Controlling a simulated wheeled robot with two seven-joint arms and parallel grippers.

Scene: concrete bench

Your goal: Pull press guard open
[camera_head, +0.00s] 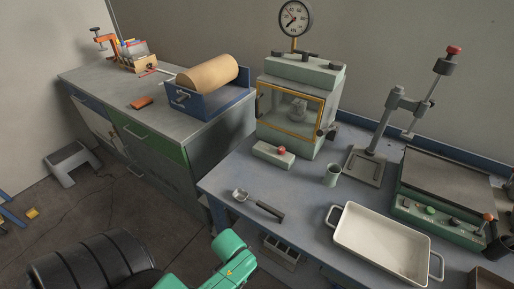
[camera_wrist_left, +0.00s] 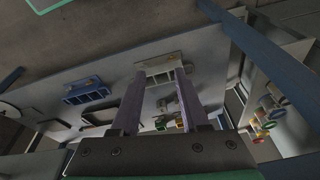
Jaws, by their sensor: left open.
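The press (camera_head: 338,88) is a pale green cabinet on the blue-grey bench, with a round dial gauge (camera_head: 295,19) on top. Its guard (camera_head: 290,126) is a clear panel in a yellow frame and looks shut across the front. A dark handle or knob shows near the frame's right edge. In the left wrist view my left gripper (camera_wrist_left: 160,74) is open, with two parallel fingers and nothing held between them. In the head view only a green part of my arm shows at the bottom, well below and in front of the press. My right gripper is in neither view.
A green cup (camera_head: 331,176), a lever stand (camera_head: 365,167), a dark-handled tool (camera_head: 259,205) and a white tray (camera_head: 343,240) are on the bench. A blue cradle (camera_head: 207,105) holds a brown roll on the left cabinet.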

